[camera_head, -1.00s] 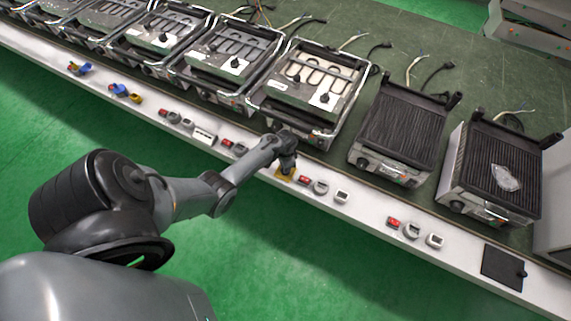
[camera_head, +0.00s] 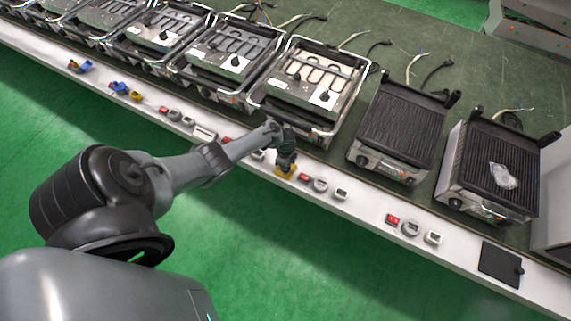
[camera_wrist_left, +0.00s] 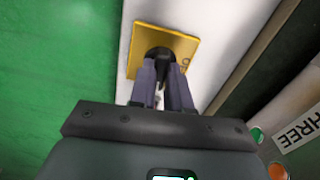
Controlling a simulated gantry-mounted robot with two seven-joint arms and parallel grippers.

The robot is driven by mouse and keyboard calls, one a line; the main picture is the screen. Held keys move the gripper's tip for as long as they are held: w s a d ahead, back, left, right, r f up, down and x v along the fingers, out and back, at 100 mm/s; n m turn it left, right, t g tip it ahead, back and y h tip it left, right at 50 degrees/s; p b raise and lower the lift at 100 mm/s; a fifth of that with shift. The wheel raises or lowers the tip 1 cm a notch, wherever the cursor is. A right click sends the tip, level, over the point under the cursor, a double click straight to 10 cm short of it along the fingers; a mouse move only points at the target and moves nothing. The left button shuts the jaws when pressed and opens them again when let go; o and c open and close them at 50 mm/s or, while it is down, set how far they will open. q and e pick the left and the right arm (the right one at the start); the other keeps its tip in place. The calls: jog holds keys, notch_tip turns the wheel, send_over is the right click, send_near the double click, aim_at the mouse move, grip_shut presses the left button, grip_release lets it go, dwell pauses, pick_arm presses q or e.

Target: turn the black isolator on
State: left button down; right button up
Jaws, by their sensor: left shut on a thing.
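The black isolator is a black knob (camera_wrist_left: 158,54) on a square yellow plate (camera_wrist_left: 144,42), fixed to the white front rail. The plate also shows in the head view (camera_head: 285,174), where the hand covers most of the knob. My left gripper (camera_wrist_left: 161,78) is shut on the knob, with one finger on each side of it. In the head view my left gripper (camera_head: 287,163) comes down on the isolator from above. The fingers hide part of the knob, and its exact turn angle is hard to tell. My right gripper is in no view.
Red switches (camera_head: 304,177), grey round sockets (camera_head: 321,185) and white-framed units (camera_head: 341,194) line the white rail (camera_head: 365,207) on both sides. Grills (camera_head: 402,125) and heater units (camera_head: 313,80) stand on the green bench behind. Green floor lies free in front.

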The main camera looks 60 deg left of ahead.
pick_arm(q)
jog(key=shift+m, duration=0.5)
jog(key=c, duration=1.1)
grip_release()
jog(key=shift+r, duration=0.1)
notch_tip(320, 180, up, 10)
jog(key=p, duration=0.5)
jog(key=shift+r, duration=0.25)
